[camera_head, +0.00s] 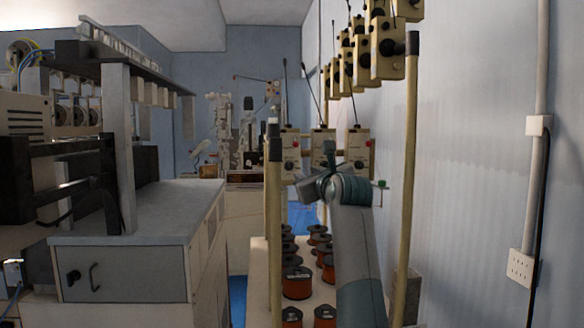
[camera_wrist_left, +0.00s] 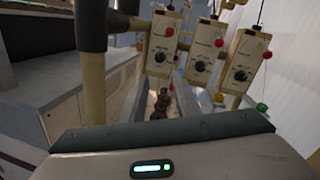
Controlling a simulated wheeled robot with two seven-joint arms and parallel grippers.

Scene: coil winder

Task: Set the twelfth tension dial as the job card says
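Cream tensioner boxes with black dials hang in a row on a frame. In the head view the lower row has a left box (camera_head: 290,144), a middle box (camera_head: 322,142) and a right box (camera_head: 359,146). In the left wrist view three dials show: the left dial (camera_wrist_left: 160,57), the middle dial (camera_wrist_left: 200,66) and the right dial (camera_wrist_left: 241,75). I cannot tell which is the twelfth. My left gripper (camera_head: 316,187) is just below and in front of these boxes, apparently touching none. Its fingers are not clear in either view. My right gripper is out of view. No readable job card shows.
An upper row of boxes (camera_head: 387,48) hangs nearer, at the upper right. Frame posts stand left (camera_head: 275,220) and right (camera_head: 407,170) of my left arm. Orange wire spools (camera_head: 297,283) stand below. A grey bench (camera_head: 150,205) is on the left.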

